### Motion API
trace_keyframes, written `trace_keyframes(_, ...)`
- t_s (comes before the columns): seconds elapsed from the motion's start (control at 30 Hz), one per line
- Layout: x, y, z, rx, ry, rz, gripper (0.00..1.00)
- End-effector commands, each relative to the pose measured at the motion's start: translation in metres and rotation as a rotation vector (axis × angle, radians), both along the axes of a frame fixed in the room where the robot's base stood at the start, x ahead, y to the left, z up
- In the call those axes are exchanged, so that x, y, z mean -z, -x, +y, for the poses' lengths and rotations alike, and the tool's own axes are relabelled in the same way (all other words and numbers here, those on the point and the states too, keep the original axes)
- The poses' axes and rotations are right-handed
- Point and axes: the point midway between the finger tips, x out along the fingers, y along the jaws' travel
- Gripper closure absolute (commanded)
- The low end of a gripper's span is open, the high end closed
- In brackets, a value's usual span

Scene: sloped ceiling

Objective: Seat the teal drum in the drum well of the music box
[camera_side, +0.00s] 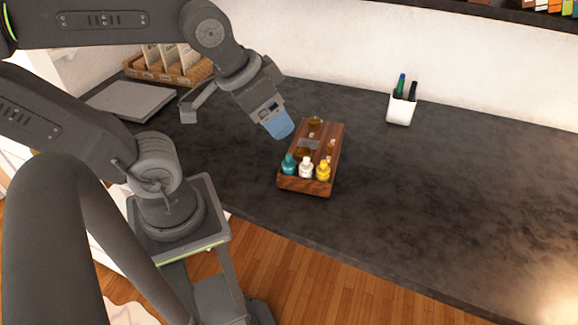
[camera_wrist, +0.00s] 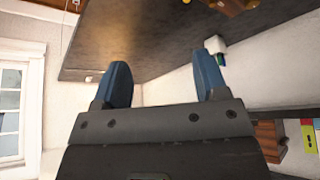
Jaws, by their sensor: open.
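A wooden box (camera_side: 288,183), which I take for the music box, sits on the dark counter. A small teal piece (camera_side: 289,165) stands upright at its front left corner, beside a white piece (camera_side: 306,167) and a yellow piece (camera_side: 322,171). I cannot tell whether the teal piece is the drum, and no other teal drum shows. The drum well cannot be made out. My gripper (camera_side: 279,125) is above and behind the box's left side, apart from it. In the wrist view its blue fingers (camera_wrist: 163,82) are spread, with nothing between them.
A white cup with pens (camera_side: 401,108) stands at the back right. A basket with packets (camera_side: 168,70) and a grey slab (camera_side: 128,101) are at the back left. A shelf (camera_side: 500,14) runs along the wall. The counter right of the box is clear.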

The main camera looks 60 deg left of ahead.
Motion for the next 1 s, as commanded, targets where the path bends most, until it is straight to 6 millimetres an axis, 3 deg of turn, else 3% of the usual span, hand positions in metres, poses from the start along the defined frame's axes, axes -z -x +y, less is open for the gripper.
trace_keyframes(0.13,0.004,-0.009,0.006,0.066,-0.048,0.038,0.33)
trace_keyframes(0.27,0.015,-0.028,0.021,0.238,-0.146,0.125,0.33)
trace_keyframes(0.6,0.067,-0.077,0.082,0.878,-0.305,0.368,0.33)
trace_keyframes(0.8,0.093,-0.088,0.108,1.148,-0.309,0.418,0.33)
trace_keyframes(1.0,0.108,-0.090,0.115,1.238,-0.305,0.426,0.33)
